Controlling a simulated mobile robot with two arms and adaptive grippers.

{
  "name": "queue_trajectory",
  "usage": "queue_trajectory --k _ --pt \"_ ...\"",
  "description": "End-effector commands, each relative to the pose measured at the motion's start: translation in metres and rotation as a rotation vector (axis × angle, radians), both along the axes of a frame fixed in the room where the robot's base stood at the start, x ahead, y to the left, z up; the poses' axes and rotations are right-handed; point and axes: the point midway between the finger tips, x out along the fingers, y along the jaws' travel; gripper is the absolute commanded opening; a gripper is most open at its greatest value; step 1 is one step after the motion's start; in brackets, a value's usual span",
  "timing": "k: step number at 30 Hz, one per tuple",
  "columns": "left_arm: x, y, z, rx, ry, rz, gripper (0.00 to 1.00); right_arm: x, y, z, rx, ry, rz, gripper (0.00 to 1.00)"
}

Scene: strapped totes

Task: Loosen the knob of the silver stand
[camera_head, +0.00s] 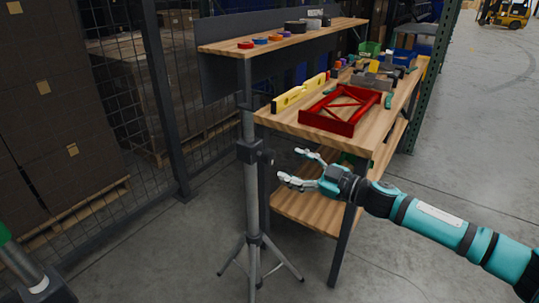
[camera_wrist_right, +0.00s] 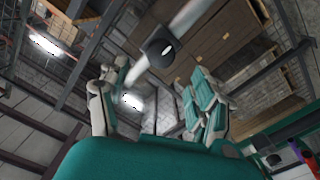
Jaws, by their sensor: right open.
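The silver stand (camera_head: 252,200) is upright on the floor, a slim grey pole on spread tripod legs, left of the workbench. A dark collar (camera_head: 248,150) sits partway up the pole, and its small black knob (camera_head: 267,157) sticks out on the right side. My right gripper (camera_head: 289,165) is open and empty, just right of the knob, its fingers pointing left towards it with a small gap. In the right wrist view, the pole (camera_wrist_right: 190,17) and the dark collar with its knob (camera_wrist_right: 167,49) appear beyond the open fingers (camera_wrist_right: 152,76). My left gripper is not in view.
The workbench (camera_head: 382,146) stands behind my right gripper, bearing a red frame (camera_head: 343,122), a yellow level (camera_head: 300,91) and tools. A raised shelf (camera_head: 300,36) is close behind the pole. A mesh fence (camera_head: 125,90) is at left. Floor in front is clear.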

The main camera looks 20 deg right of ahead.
Motion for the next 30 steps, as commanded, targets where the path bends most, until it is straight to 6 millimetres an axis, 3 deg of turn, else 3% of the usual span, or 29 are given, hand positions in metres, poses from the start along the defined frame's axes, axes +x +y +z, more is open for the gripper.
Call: queue_trajectory --k 6,12,24,30 --pt "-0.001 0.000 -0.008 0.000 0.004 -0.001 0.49 0.037 0.028 0.002 0.003 -0.002 0.000 0.64" --pt "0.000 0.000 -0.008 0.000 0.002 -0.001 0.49 0.057 0.044 0.000 0.002 -0.001 -0.001 0.64" --pt "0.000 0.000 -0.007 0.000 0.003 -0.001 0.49 0.063 0.049 -0.001 -0.001 0.001 0.000 0.64" --pt "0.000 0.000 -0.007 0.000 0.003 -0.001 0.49 0.063 0.049 -0.001 -0.001 0.001 0.000 0.41"
